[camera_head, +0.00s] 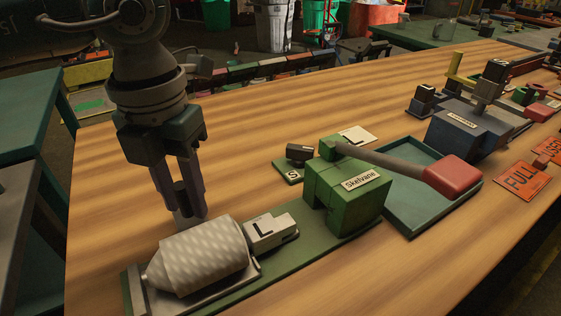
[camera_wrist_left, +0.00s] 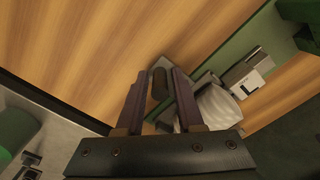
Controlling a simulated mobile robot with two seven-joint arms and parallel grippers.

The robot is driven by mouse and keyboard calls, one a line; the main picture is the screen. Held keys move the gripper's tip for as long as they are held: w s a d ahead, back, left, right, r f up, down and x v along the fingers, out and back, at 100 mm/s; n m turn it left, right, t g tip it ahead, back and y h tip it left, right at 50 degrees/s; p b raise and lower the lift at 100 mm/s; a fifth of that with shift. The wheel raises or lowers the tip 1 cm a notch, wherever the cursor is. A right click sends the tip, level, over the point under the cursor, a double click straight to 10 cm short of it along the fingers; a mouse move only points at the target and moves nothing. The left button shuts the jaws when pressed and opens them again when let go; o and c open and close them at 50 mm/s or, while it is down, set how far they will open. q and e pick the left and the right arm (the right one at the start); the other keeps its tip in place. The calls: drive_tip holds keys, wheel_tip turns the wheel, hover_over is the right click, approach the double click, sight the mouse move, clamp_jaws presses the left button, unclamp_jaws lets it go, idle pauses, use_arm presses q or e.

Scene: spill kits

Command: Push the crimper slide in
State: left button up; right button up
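The crimper is a green block labelled "Skelvane" (camera_head: 345,198) on a long green base, with a lever ending in a red grip (camera_head: 453,176). Its grey slide (camera_head: 205,291) sits out at the base's left end, carrying a pale textured cylinder (camera_head: 200,258). The cylinder shows partly in the left wrist view (camera_wrist_left: 218,108). My left gripper (camera_head: 184,208) points down behind the cylinder's left part. In the left wrist view its fingers (camera_wrist_left: 158,80) are apart, with a dark rounded peg between them; contact with it is unclear. My right gripper is not in view.
A white block marked L (camera_head: 270,232) sits between cylinder and crimper. A small block marked S (camera_head: 300,153) stands behind. A teal tray (camera_head: 415,220), a blue device (camera_head: 462,130) and an orange "FULL" card (camera_head: 523,181) lie right.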

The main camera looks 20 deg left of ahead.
use_arm(q)
clamp_jaws()
drive_tip(key=shift+w+d+f+b, duration=0.1)
drive_tip(key=shift+w+d+b, duration=0.85)
drive_tip(key=shift+w+b, duration=0.15)
drive_tip(key=shift+w+d+b, duration=0.95)
drive_tip(key=shift+w+b, duration=0.05)
drive_tip(key=shift+w, duration=0.15)
drive_tip(key=shift+o, duration=1.8)
unclamp_jaws()
wheel_tip(320, 180, up, 7)
drive_tip(key=p, duration=0.6)
